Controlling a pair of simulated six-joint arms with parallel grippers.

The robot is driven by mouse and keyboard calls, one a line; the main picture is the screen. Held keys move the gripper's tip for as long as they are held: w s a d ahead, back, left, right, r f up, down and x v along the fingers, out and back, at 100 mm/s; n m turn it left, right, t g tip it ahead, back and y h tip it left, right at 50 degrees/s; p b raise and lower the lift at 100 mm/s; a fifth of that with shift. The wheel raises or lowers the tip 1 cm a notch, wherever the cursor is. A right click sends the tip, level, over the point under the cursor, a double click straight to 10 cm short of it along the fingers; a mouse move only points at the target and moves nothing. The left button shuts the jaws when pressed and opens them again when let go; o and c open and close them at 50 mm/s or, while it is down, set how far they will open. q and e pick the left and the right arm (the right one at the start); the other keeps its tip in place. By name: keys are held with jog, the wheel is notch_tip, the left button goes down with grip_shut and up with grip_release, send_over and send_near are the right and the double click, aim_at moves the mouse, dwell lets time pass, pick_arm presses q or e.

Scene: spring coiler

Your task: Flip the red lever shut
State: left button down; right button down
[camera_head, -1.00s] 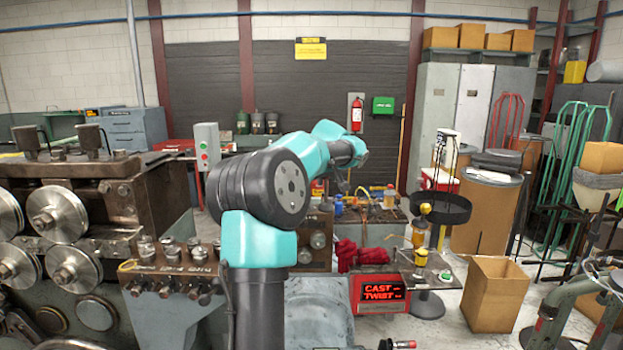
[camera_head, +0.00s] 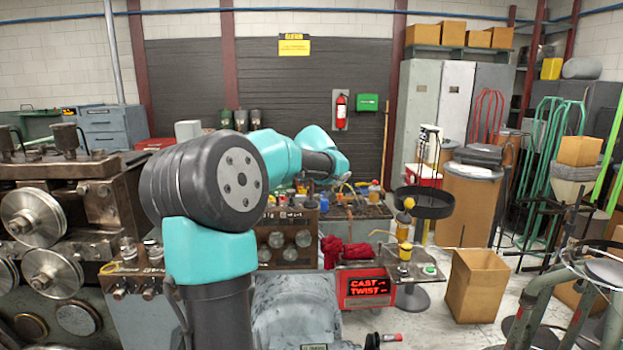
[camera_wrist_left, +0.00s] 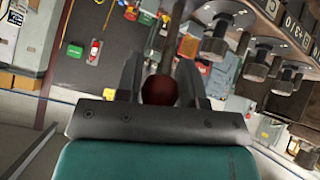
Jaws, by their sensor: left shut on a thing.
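In the left wrist view, the red lever's round dark-red knob (camera_wrist_left: 159,91) sits between the two grey fingers of my left gripper (camera_wrist_left: 160,78), which is shut on it. A grey bar (camera_wrist_left: 173,20) extends up the picture above the knob and looks like the lever's shaft. In the head view my left arm reaches away from me past the coiler, its far end near the bench. The lever cannot be made out there, and the gripper's fingers are too small or hidden to tell. My right gripper does not show.
The coiler (camera_head: 95,190) with its steel rollers stands at the left. Several metal knobs (camera_wrist_left: 255,68) on a numbered plate lie close to my left gripper's right. A red display box (camera_head: 366,288), a cardboard box (camera_head: 475,285) and a round black tray (camera_head: 422,203) stand to the right.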

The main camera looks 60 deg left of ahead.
pick_arm(q)
jog(key=shift+d+r, duration=0.1)
dwell(0.3)
jog(key=c, duration=0.8)
grip_release()
jog(key=v, duration=1.7)
jog(key=shift+s+d+r, duration=0.1)
jog(key=shift+s+d, duration=0.05)
